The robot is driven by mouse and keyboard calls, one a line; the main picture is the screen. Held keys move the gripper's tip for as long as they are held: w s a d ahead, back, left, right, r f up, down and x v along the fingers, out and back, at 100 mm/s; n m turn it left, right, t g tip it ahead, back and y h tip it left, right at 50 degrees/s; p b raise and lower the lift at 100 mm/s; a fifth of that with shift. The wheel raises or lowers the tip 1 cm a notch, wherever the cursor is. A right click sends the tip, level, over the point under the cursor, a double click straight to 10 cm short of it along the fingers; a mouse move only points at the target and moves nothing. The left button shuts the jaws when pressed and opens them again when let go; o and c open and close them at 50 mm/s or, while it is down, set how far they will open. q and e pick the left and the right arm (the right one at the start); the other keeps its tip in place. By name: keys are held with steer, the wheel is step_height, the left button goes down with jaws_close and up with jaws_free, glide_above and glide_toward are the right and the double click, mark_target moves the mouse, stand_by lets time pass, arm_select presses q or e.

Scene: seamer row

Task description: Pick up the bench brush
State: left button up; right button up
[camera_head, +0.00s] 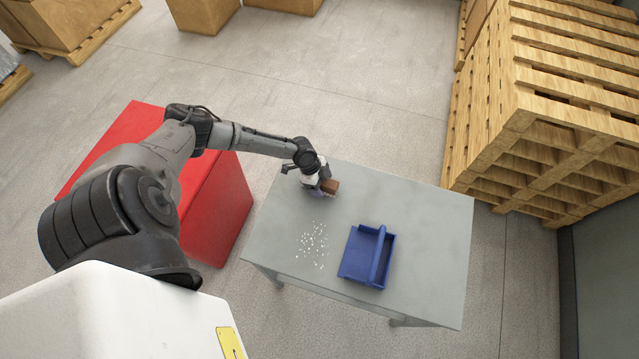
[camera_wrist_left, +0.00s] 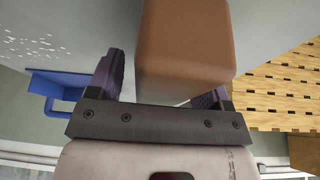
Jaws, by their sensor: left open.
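In the left wrist view the brown block of the brush (camera_wrist_left: 186,45) is large and close, between the two dark purple fingers. My left gripper (camera_head: 319,191) is at the brush with its fingers open on either side of it. In the left wrist view the gripper (camera_wrist_left: 160,85) has a gap beside the left finger. The brush's underside and far end are hidden. My right gripper is not in view.
A blue dustpan or tray (camera_head: 354,263) lies on the grey table (camera_head: 426,229). White scraps (camera_head: 313,243) are scattered left of it. A red box (camera_head: 222,210) stands left of the table, and stacked wooden pallets (camera_head: 540,110) stand at the right.

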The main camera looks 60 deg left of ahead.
arm_select(q)
steer(key=shift+f, duration=0.2)
stand_by(0.4)
steer(key=c, duration=1)
